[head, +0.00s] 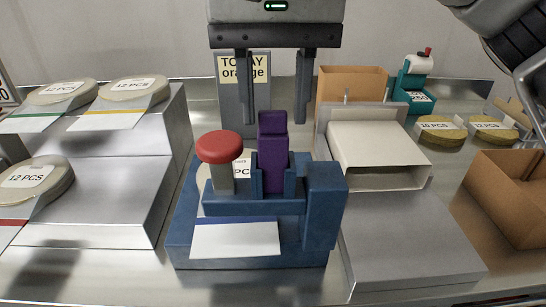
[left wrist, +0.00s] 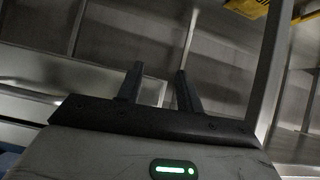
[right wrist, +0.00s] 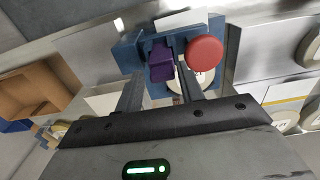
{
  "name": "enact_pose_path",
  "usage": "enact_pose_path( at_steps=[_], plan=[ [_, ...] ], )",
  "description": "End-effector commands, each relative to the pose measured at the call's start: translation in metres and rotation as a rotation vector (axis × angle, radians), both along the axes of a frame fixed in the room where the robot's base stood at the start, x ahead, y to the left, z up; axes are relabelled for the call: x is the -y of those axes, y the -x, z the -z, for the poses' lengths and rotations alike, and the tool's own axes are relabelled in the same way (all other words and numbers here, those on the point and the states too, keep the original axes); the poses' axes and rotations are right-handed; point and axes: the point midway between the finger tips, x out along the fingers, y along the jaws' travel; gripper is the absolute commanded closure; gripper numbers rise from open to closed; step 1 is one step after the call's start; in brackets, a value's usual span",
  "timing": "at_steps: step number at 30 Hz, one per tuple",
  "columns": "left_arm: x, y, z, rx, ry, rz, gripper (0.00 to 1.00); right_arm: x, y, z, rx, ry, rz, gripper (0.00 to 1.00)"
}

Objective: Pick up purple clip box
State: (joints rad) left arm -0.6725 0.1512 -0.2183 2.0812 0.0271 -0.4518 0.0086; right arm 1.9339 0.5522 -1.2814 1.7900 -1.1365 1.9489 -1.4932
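The purple clip box (head: 273,155) stands upright in a slot of the blue fixture (head: 325,215), beside a red-topped knob (head: 219,147). It also shows in the right wrist view (right wrist: 161,64). My right gripper (head: 273,121) is open and empty. In the head view its fingers point down, one to either side of the clip box's upper end, with gaps on both sides. In the right wrist view the clip box lies between and beyond the fingertips (right wrist: 160,70); contact is not visible. My left gripper (left wrist: 157,74) is open and empty, away from the fixture.
A pale open box (head: 378,157) lies on a metal stand to the right. Labelled round packs (head: 63,92) sit on a metal step at left. A sign (head: 244,72) stands behind the fixture. Cardboard boxes (head: 511,195) and a teal dispenser (head: 416,80) are at right.

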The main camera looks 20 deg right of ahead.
Motion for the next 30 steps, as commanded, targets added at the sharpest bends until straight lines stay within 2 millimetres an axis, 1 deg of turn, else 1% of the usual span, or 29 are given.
enact_pose_path(
  at_steps=[2,6,10,13,19,22,30],
  plan=[
    [0.000,0.000,-0.002,0.000,-0.001,0.001,0.64,0.001,-0.002,0.007,-0.002,0.001,0.001,0.62],
    [0.000,0.000,-0.005,-0.001,-0.006,0.001,0.64,0.001,-0.006,0.029,-0.004,0.002,0.000,0.62],
    [0.000,0.000,-0.003,-0.002,-0.008,0.002,0.64,0.001,-0.006,0.045,-0.001,0.001,0.000,0.62],
    [-0.001,-0.001,-0.003,0.000,-0.009,0.003,0.64,0.001,-0.006,0.050,-0.001,0.000,0.000,0.62],
    [0.000,-0.002,-0.003,0.001,-0.011,0.003,0.64,0.000,-0.006,0.050,-0.001,0.000,0.000,0.62],
    [0.000,-0.002,-0.003,0.001,-0.011,0.003,0.64,0.000,-0.006,0.050,-0.001,0.000,0.000,0.90],
    [0.000,-0.002,-0.003,0.001,-0.011,0.003,0.64,0.000,-0.006,0.049,-0.001,0.000,0.000,0.90]
  ],
)
